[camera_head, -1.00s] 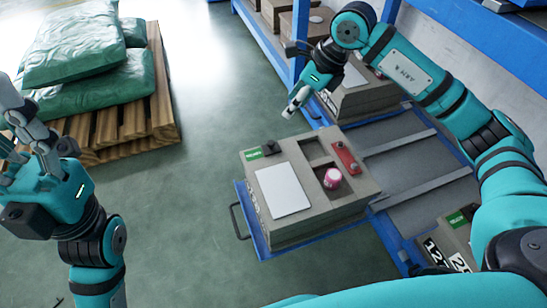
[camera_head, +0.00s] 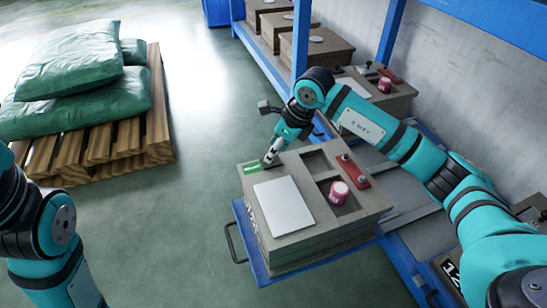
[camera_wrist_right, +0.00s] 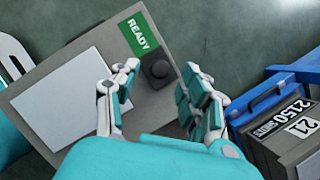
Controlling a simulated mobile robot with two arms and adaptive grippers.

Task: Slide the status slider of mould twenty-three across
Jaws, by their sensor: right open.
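The grey mould (camera_head: 300,240) lies on a pulled-out blue tray in the middle of the head view. The number on its side is too oblique to read. Its status slider has a black knob (camera_wrist_right: 157,69) beside a green label reading READY (camera_wrist_right: 138,34); the label also shows in the head view (camera_head: 252,168). My right gripper (camera_wrist_right: 160,72) is open, its fingers on either side of the knob in the right wrist view, with a visible gap to each. In the head view the right gripper (camera_head: 271,154) hides most of the knob. My left gripper is out of view.
The mould top carries a white plate (camera_head: 284,206), a pink cup-like item (camera_head: 339,192) and a red bar (camera_head: 354,171). Another mould with a plate reading 21 (camera_wrist_right: 299,126) stands nearby. Blue rack posts (camera_head: 301,40) rise behind. A pallet (camera_head: 150,130) with green sacks stands left.

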